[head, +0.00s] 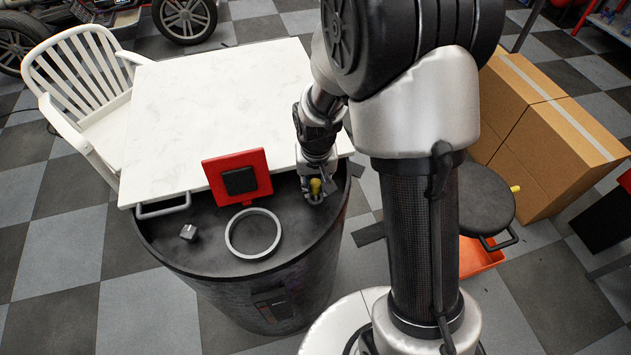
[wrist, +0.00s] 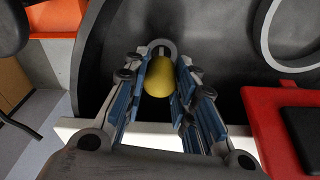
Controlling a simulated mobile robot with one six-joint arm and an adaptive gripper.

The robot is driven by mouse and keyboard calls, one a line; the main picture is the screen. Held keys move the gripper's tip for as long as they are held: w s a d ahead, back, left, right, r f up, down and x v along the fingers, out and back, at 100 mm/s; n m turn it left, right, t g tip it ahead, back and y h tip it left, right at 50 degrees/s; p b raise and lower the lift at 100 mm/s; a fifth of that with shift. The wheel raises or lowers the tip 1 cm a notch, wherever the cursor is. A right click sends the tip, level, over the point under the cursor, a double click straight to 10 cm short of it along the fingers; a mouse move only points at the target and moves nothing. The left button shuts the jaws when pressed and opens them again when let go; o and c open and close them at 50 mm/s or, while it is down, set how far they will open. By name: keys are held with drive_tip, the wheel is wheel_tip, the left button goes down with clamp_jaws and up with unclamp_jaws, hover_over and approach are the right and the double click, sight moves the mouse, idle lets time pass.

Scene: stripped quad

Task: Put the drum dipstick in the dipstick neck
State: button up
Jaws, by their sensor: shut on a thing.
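My gripper (head: 317,190) is over the right part of the dark drum top (head: 212,262). Its two blue-padded fingers (wrist: 164,82) are shut on a yellow rounded knob, which I take as the handle of the drum dipstick (wrist: 159,76); it also shows in the head view (head: 315,186). A small grey ring, which looks like the dipstick neck (wrist: 160,44), shows just beyond the knob. The dipstick's rod is hidden below the knob, so I cannot tell whether it is inside the neck.
A red frame with a black centre (head: 238,177), a large grey ring (head: 232,249) and a small grey block (head: 188,232) are on the drum. A white board (head: 180,110) covers its far part. A stool (head: 478,208) and cardboard boxes (head: 560,150) stand right.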

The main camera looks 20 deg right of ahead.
drive_tip(key=shift+f+b, duration=0.35)
drive_tip(key=shift+f, duration=0.5)
drive_tip(key=o, duration=1.1)
drive_tip(key=shift+c, duration=0.2)
drive_tip(key=r, duration=0.4)
drive_tip(key=s+r, duration=0.1)
drive_tip(key=r, duration=0.6)
drive_tip(key=shift+s+a+r, duration=0.1)
drive_tip(key=shift+s+r, duration=0.1)
drive_tip(key=shift+r, duration=0.2)
